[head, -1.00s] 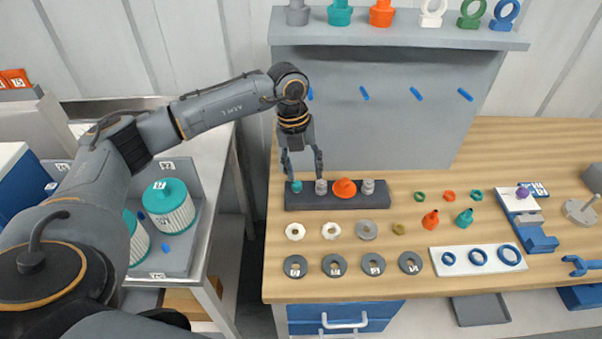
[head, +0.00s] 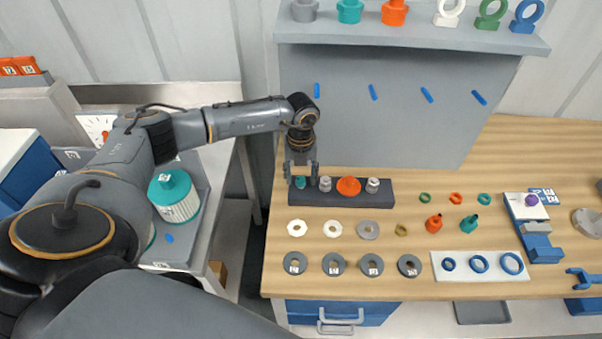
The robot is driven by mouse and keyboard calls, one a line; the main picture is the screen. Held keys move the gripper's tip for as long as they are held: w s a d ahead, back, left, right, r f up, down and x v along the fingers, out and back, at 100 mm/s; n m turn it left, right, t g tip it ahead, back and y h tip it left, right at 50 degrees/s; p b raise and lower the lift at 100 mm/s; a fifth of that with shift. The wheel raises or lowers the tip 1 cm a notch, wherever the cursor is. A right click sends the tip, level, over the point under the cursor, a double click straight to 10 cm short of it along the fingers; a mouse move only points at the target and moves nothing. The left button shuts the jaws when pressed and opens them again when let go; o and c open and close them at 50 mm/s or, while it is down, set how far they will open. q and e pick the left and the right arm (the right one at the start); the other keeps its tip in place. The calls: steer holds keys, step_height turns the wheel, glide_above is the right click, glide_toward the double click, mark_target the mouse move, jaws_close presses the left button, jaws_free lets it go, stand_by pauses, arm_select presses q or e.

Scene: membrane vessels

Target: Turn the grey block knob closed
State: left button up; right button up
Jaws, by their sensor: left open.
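A dark grey block (head: 385,196) lies on the wooden bench and carries a row of knobs. From left to right they are a teal knob (head: 300,182), a grey knob (head: 324,184), an orange knob (head: 348,186) and another grey knob (head: 372,186). My left gripper (head: 301,178) points down at the left end of the block, open, with one finger on each side of the teal knob. Its right finger is close to the left grey knob; I cannot tell whether it touches. My right gripper is not in view.
Washers (head: 332,229) and dark rings (head: 333,264) lie in front of the block. A white board (head: 455,272) with blue rings is to the right. A grey panel and shelf (head: 420,38) with fittings stand behind. A teal-lidded jar (head: 174,196) stands at the left.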

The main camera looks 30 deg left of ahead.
arm_select(q)
steer(key=shift+a+f, duration=0.1)
steer(key=shift+f, duration=0.15)
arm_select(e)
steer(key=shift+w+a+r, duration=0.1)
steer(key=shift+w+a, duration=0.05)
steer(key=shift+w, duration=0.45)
arm_select(q)
steer(key=shift+c, duration=0.2)
steer(key=c, duration=0.7)
jaws_close()
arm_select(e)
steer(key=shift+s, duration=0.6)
